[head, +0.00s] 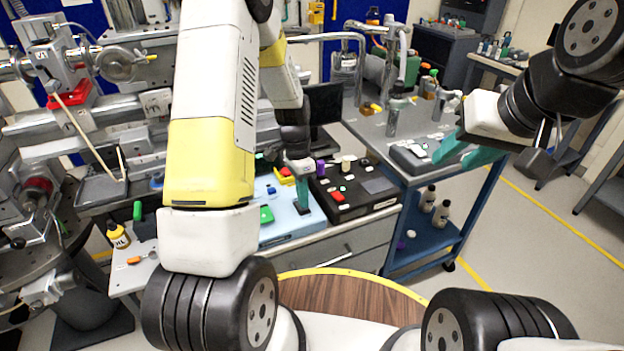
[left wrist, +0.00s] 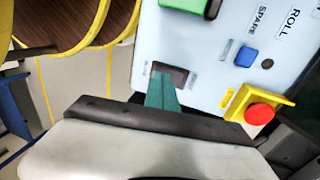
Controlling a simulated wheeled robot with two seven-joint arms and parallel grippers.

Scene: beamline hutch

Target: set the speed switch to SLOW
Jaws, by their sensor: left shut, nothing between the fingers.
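A light blue control panel (head: 290,226) lies on the bench in front of me. In the left wrist view, a dark rocker switch (left wrist: 179,73) sits in the panel (left wrist: 205,92) near its edge, with small labels on both sides too blurred to read. I cannot tell which way the rocker is tipped. My left gripper (head: 302,207) is shut and empty, pointing down at the panel. Its teal fingertips (left wrist: 160,80) overlap the left part of the switch; whether they touch is unclear. My right gripper (head: 465,153) is open and empty, in the air near the blue cart.
In the left wrist view the panel also carries a green button (left wrist: 183,5), a blue button (left wrist: 246,57) and a red stop button (left wrist: 261,113) on yellow. A black control box (head: 352,209) stands right of the panel. A blue cart (head: 408,247) is further right.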

